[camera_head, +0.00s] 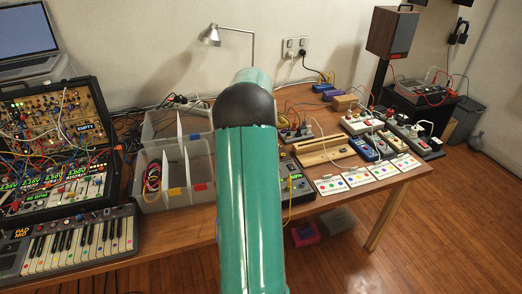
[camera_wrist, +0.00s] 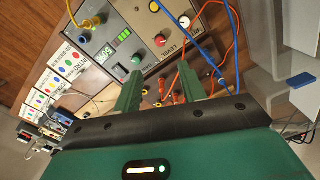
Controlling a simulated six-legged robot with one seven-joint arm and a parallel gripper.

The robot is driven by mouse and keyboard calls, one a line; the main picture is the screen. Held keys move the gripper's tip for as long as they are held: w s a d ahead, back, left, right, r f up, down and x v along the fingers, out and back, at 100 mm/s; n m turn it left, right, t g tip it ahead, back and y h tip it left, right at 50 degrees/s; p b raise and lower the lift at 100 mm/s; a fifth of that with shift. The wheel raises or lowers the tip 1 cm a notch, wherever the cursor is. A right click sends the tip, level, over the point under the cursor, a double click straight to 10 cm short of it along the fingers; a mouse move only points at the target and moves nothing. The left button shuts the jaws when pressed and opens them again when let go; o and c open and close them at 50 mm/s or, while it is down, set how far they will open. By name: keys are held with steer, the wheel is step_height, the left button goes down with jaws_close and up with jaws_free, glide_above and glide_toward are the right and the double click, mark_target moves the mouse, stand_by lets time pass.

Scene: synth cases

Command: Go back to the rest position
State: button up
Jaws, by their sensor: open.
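My gripper (camera_wrist: 160,74) shows in the wrist view, with its two green fingers apart and nothing between them. It is above synth modules with knobs. A grey module (camera_wrist: 108,45) with a green display is beyond the left finger, and a panel (camera_wrist: 165,35) with coloured buttons lies beyond the fingertips. Orange and blue cables (camera_wrist: 226,45) run close to the right finger; I cannot tell if they touch it. In the head view my green arm reaches over the table (camera_head: 130,255) and hides its middle. The gripper is hidden there.
A synth case (camera_head: 55,150) and a keyboard (camera_head: 70,245) stand at left. Grey bins (camera_head: 150,190), one holding cables, stand beside my arm. A lamp (camera_head: 210,36) is behind. Cards (camera_head: 358,178), a wooden rail (camera_head: 325,150) and small modules (camera_head: 365,148) fill the right side.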

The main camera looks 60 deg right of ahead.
steer(key=shift+r, duration=0.2)
stand_by(0.5)
steer(key=w+a+r+n+t, duration=0.15)
steer(key=w+a+r, duration=0.3)
steer(key=a, duration=0.55)
steer(key=w+a+r+n+h, duration=0.1)
steer(key=w+a+r+n, duration=0.2)
steer(key=a+r, duration=0.55)
steer(key=w+a+r+n+t, duration=0.15)
steer(key=w+a, duration=0.25)
steer(key=a, duration=0.9)
steer(key=s+a+n+t, duration=0.1)
steer(key=s+a, duration=0.3)
steer(key=a, duration=0.4)
steer(key=s+a+n, duration=0.4)
steer(key=a, duration=0.5)
steer(key=s+a+n+t+y, duration=0.1)
steer(key=s+a+n, duration=0.2)
steer(key=a, duration=0.6)
steer(key=shift+s+t, duration=0.3)
steer(key=shift+s, duration=0.3)
